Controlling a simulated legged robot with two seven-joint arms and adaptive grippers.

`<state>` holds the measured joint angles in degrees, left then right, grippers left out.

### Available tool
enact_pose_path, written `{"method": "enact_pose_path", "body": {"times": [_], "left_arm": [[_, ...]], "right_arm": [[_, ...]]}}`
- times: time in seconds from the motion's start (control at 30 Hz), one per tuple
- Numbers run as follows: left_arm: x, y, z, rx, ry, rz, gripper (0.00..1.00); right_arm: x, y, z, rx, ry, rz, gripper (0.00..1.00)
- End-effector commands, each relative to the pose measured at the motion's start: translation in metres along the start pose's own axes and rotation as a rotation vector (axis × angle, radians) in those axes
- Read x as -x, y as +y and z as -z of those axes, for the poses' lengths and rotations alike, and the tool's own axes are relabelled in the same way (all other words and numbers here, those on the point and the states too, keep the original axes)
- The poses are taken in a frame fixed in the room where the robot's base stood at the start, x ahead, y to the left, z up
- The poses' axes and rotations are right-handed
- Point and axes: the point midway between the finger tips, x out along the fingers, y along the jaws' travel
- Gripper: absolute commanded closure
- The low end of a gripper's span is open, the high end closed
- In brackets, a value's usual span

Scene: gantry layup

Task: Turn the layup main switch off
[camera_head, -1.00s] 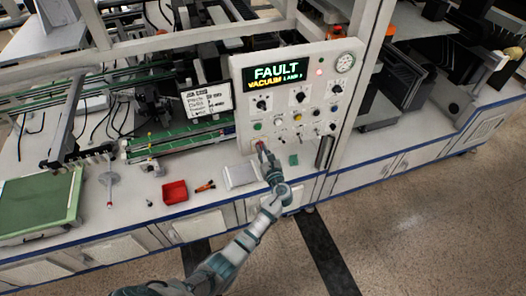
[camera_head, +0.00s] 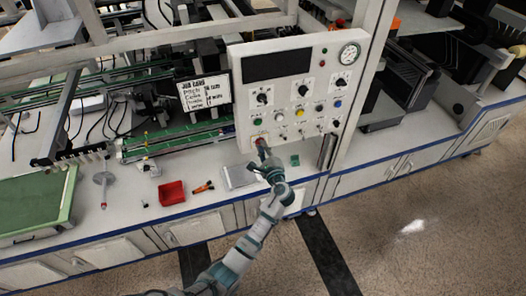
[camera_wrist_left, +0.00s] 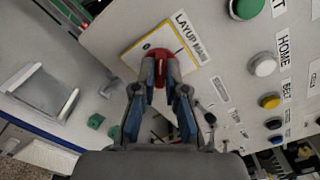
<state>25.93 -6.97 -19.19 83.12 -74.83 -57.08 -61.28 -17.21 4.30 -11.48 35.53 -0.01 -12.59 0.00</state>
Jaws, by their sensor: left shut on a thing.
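My left gripper (camera_wrist_left: 160,72) is shut on the red handle, one finger on each side. In the head view my left gripper (camera_head: 262,150) reaches the lower left of the white control panel (camera_head: 240,90) and covers most of the switch. The panel's display (camera_head: 277,65) is dark, with no text lit. My right gripper is not in view.
Panel knobs and coloured buttons (camera_head: 300,113) sit close above and right of my gripper. A pressure gauge (camera_head: 349,53) is at the panel's top right. A red bin (camera_head: 172,193) and a grey tray (camera_head: 240,177) are on the bench to the left.

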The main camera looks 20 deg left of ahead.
Motion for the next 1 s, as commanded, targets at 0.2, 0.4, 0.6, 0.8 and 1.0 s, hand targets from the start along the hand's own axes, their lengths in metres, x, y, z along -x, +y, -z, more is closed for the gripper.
{"method": "enact_pose_path", "body": {"times": [0.2, 0.4, 0.6, 0.8, 1.0], "left_arm": [[0.000, 0.005, 0.003, 0.206, 0.000, -0.003, 1.00], [0.000, 0.006, 0.003, 0.381, -0.002, -0.005, 1.00], [0.000, 0.006, 0.003, 0.524, -0.001, -0.006, 1.00], [0.000, 0.007, 0.003, 0.621, -0.001, -0.008, 1.00], [0.000, 0.007, 0.003, 0.669, -0.001, -0.009, 1.00]], "right_arm": [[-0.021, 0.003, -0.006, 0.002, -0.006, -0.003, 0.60], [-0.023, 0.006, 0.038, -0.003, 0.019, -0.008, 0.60], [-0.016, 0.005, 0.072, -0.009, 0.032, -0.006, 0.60], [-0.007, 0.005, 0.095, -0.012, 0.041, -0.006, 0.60], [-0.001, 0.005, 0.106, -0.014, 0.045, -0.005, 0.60]]}}
